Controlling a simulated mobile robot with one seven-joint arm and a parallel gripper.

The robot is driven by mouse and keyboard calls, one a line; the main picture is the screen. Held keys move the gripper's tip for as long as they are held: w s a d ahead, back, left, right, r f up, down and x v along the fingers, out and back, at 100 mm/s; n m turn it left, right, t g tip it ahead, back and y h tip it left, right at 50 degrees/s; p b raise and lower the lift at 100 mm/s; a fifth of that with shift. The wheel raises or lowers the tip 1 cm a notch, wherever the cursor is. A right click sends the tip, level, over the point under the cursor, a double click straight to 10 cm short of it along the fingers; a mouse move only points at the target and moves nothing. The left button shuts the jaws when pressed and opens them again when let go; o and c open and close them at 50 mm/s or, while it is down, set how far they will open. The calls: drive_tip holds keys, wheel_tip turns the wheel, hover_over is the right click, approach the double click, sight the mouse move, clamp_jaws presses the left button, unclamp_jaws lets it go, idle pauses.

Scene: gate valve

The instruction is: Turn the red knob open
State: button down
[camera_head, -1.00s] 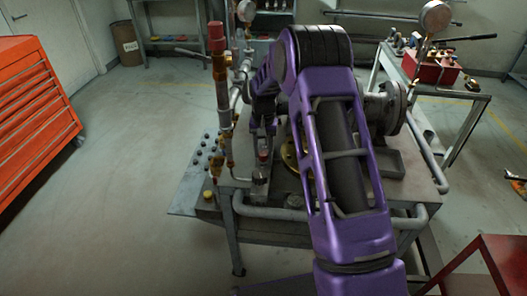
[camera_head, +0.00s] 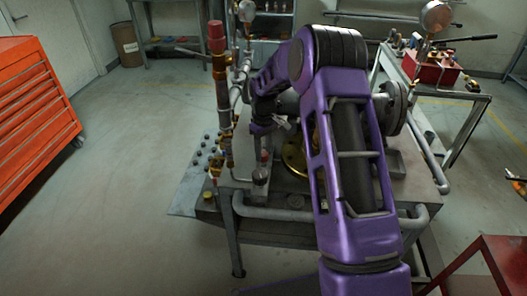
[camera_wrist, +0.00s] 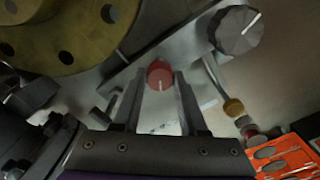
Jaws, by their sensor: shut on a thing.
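The red knob (camera_wrist: 160,76) shows in the wrist view between the tips of my gripper (camera_wrist: 160,82). A finger lies against each side of it, and the gripper is shut on it. A pale line on the knob points toward the palm.
A grey knob (camera_wrist: 237,30) stands beside the red one. A brass flange (camera_wrist: 68,30) is at upper left in the wrist view. An upright pipe with a red cap (camera_head: 216,38) rises left of my arm. Floor left of the bench is clear.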

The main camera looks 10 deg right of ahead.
sight(263, 154)
drive_tip(key=n, duration=0.6)
idle(0.6)
drive_tip(key=shift+c, duration=2.2)
unclamp_jaws()
wheel_tip(263, 154, up, 18)
drive_tip(key=p, duration=0.1)
drive_tip(key=shift+f, duration=0.25)
